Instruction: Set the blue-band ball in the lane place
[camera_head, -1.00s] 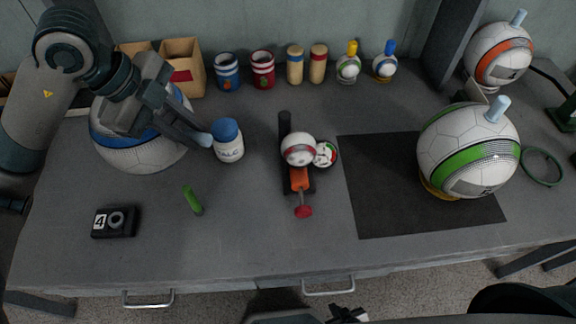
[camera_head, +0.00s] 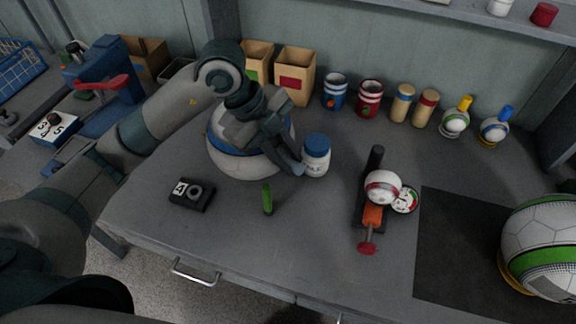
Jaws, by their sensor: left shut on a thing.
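The blue-band ball (camera_head: 238,162) is a large white ball with a blue band, at the back left of the grey table. My left gripper (camera_head: 297,168) is on the ball's right side, shut, with its arm reaching across from the left. The grip spot and part of the ball are hidden behind my wrist. I cannot tell whether the ball rests on the table or is just above it. Nothing in view is clearly marked as the lane place. My right gripper is not in view.
A blue-capped white bottle (camera_head: 316,158) stands close right of my left gripper. A pump (camera_head: 371,215) is right of centre. A blue press (camera_head: 105,80) is far left.

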